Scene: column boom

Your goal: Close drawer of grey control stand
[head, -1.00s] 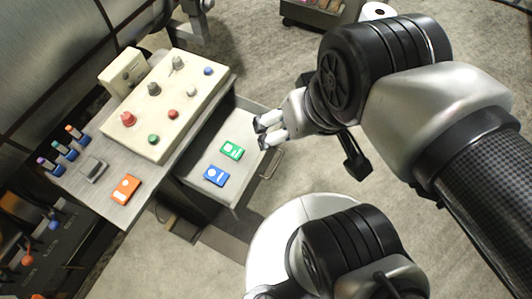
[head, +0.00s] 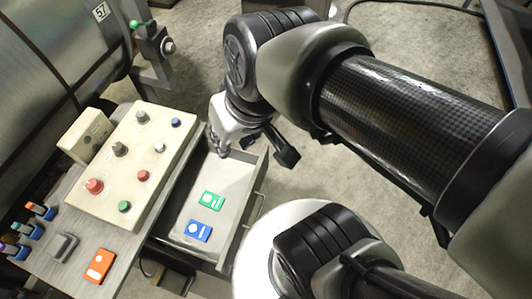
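The grey control stand (head: 150,245) stands at the left with a beige button panel (head: 130,165) on its top. Its drawer (head: 232,218) is pulled out to the right, with a bar handle (head: 254,212) on its front. A green card (head: 211,200) and a blue card (head: 198,231) lie inside the drawer. My gripper (head: 220,150) points down at the drawer's far end, over or near its upper part. Its fingertips are small and partly merged with the stand behind, so their opening and any contact cannot be told.
An orange device (head: 99,266), a grey tray (head: 64,247) and several coloured-cap tubes (head: 28,230) lie on the stand top. A white round part of my base fills the floor right of the drawer. A large metal cylinder (head: 50,50) stands behind.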

